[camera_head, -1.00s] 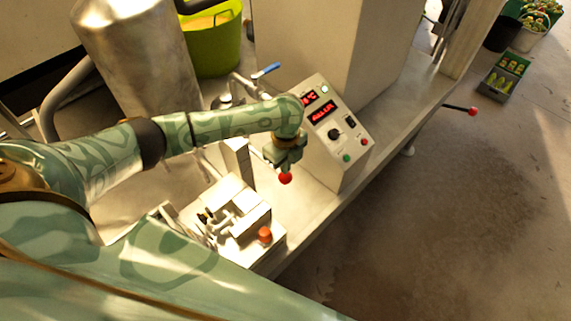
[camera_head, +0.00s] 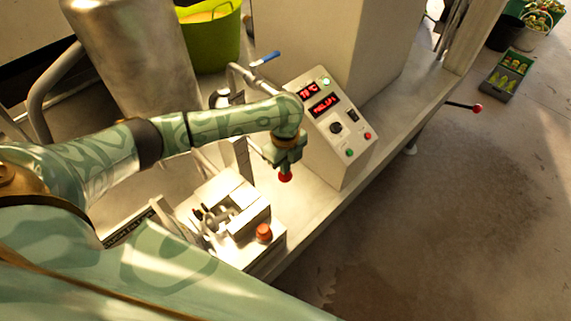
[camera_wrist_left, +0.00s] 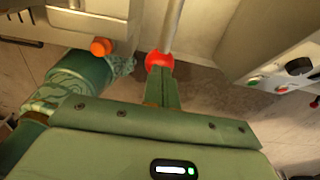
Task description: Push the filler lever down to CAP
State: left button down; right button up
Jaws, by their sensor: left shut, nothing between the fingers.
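The filler lever shows as a red ball knob (camera_head: 285,177) just under my left gripper (camera_head: 284,160) in the head view. In the left wrist view the red knob (camera_wrist_left: 159,62) sits on a pale metal rod, right at the tips of my left gripper (camera_wrist_left: 161,75). Its fingers are shut with nothing between them. They appear to touch the knob, but contact is hard to confirm. Any CAP marking is not readable. A green patterned arm end, apparently my right gripper (camera_wrist_left: 122,66), shows at left in the wrist view; its fingers are unclear.
A filler block with an orange-red button (camera_head: 264,232) stands below the left gripper. A sloped control box (camera_head: 338,145) with red displays is close on its right. A steel tank (camera_head: 130,50) and green bucket (camera_head: 210,40) stand behind. Another red-knobbed lever (camera_head: 477,108) sticks out at right.

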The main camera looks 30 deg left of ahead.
pick_arm(q)
jog(key=shift+w+a+f+b, duration=0.1)
jog(key=shift+a+f+b, duration=0.3)
jog(key=shift+f, duration=0.7)
jog(key=shift+w+a+f+b, duration=0.1)
jog(key=shift+f+b, duration=0.5)
jog(key=shift+f, duration=0.45)
jog(key=shift+r, duration=0.2)
notch_tip(320, 180, up, 10)
jog(key=p, duration=1.2)
jog(key=shift+d, duration=0.1)
jog(key=shift+f, duration=0.1)
